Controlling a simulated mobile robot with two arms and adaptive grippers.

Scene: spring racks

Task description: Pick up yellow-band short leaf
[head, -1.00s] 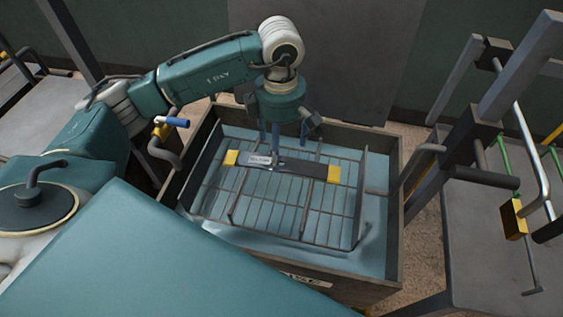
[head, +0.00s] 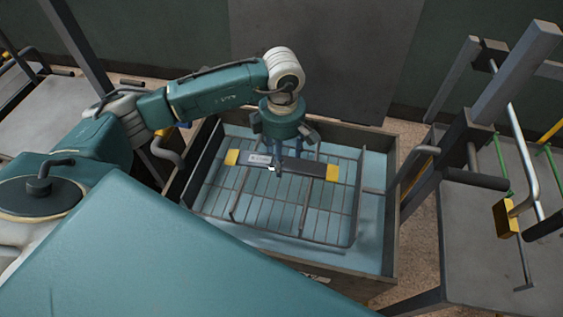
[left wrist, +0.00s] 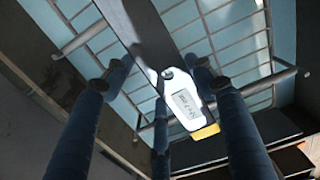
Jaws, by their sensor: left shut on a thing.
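The yellow-band short leaf is a dark flat bar (head: 312,167) with a yellow band at each end and a white label near its left end. It lies across a wire rack in the crate. My left gripper (head: 284,168) points down at its middle and is shut on it. In the left wrist view the bar (left wrist: 146,32) runs between the blue fingers of my left gripper (left wrist: 158,72), with the white label and one yellow end below. Whether the leaf is clear of the rack cannot be told. My right gripper is not in view.
The wire rack (head: 253,205) stands in a wooden-sided crate (head: 391,215) with a light blue floor. To the right a grey table (head: 490,255) carries a frame with rods and a yellow block (head: 507,218). Another table (head: 35,120) stands at the left.

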